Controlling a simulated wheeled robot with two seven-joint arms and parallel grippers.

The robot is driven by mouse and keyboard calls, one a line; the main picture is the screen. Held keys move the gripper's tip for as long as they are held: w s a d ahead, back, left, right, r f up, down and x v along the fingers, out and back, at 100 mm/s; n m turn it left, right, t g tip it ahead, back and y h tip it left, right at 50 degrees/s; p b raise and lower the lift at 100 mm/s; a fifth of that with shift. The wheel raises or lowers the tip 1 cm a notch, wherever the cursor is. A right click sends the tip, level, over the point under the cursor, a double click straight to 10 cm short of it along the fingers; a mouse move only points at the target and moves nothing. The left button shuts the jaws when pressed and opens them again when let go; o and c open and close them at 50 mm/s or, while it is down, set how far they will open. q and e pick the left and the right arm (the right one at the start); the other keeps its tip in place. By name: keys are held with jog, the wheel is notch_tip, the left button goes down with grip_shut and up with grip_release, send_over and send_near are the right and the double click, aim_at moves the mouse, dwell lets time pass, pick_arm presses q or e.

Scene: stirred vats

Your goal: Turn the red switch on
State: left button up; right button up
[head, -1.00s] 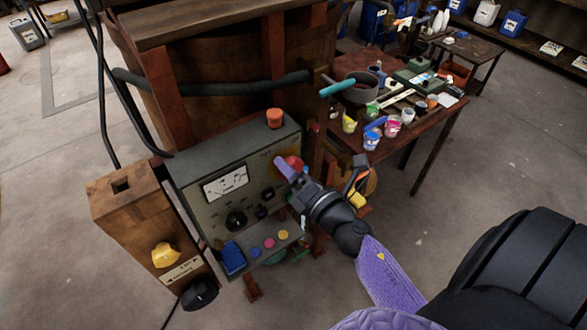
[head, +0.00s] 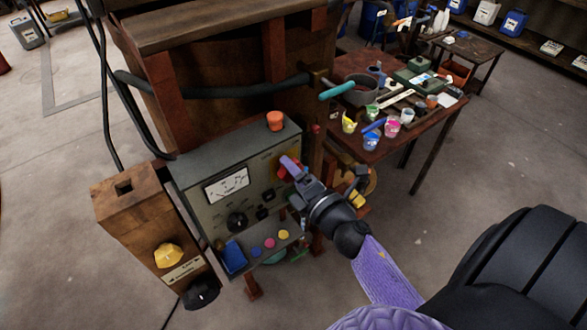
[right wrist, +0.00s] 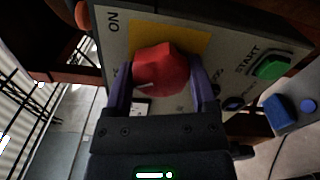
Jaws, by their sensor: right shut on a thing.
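The red switch (right wrist: 160,72) is a faceted red knob on a yellow plate, on the front of a grey control panel (head: 205,208). My right gripper (right wrist: 162,88) has its purple fingers on either side of the knob and is shut on it. The word ON stands on the panel near the knob in the right wrist view. In the head view my right gripper (head: 288,172) covers most of the knob. My left gripper is not in view.
A green START button (right wrist: 272,67) is beside the knob. The panel also carries a meter (head: 227,185), a black dial (head: 237,221) and an orange cap (head: 275,121) on top. A wooden post with a yellow knob (head: 167,255) stands left. A table (head: 425,125) with paint cups is behind right.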

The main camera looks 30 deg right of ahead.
jog(key=m+p, duration=0.1)
jog(key=m, duration=0.2)
jog(key=shift+m, duration=0.4)
jog(key=m+p, duration=0.1)
jog(key=m, duration=0.2)
jog(key=shift+m, duration=0.3)
jog(key=m+p, duration=0.2)
jog(key=m, duration=0.1)
jog(key=shift+m, duration=0.3)
jog(key=shift+m+p, duration=0.45)
jog(key=shift+m, duration=1.15)
jog(key=shift+f, duration=0.1)
jog(key=o, duration=1.2)
jog(key=shift+c, duration=0.2)
jog(key=s, duration=1)
jog(key=shift+d, duration=0.15)
